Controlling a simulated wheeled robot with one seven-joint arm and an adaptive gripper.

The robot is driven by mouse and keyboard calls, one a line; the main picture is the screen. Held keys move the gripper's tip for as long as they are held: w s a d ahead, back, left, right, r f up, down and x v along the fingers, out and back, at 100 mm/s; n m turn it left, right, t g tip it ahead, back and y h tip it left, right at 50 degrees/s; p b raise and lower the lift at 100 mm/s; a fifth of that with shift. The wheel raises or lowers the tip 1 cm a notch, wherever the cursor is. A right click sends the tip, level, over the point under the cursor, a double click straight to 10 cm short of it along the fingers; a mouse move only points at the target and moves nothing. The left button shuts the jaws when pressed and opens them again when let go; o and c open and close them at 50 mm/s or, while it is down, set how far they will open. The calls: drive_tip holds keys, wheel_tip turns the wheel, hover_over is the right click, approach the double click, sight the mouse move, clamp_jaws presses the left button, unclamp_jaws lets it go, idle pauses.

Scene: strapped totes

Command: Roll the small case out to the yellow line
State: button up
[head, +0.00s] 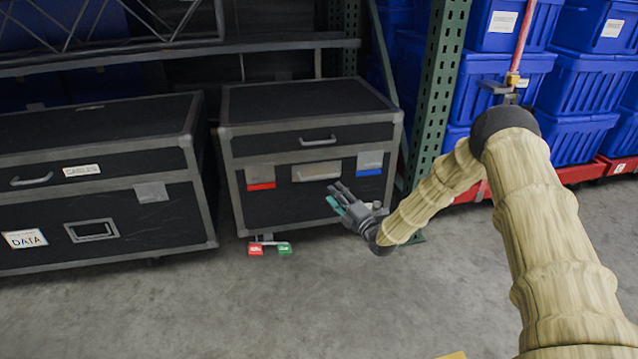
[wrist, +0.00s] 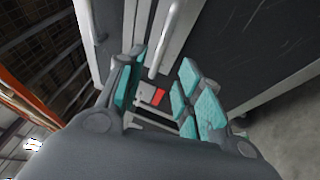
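The small case (head: 310,145) is a black box with grey edges, standing on the floor beside a longer black case. Its front has a bar handle (head: 318,140), a middle plate and two hanging tags, one with a red strip (head: 261,177) and one with a blue strip. A red pedal (head: 256,249) and a green pedal (head: 285,248) show at its lower front edge. My gripper (head: 334,198) is open in front of the case's lower right front. In the wrist view my gripper (wrist: 162,75) has teal-padded fingers apart. A slice of the yellow line (head: 452,356) shows at the bottom edge.
The long black case (head: 100,190) stands close on the left. A green rack post (head: 438,90) rises at the right, with strapped blue totes (head: 575,80) on red dollies behind it. A shelf beam runs above the cases. The grey floor in front is clear.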

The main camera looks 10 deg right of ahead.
sight(319, 176)
drive_tip(key=shift+b+x, duration=2.05)
drive_tip(key=shift+x, duration=3)
clamp_jaws()
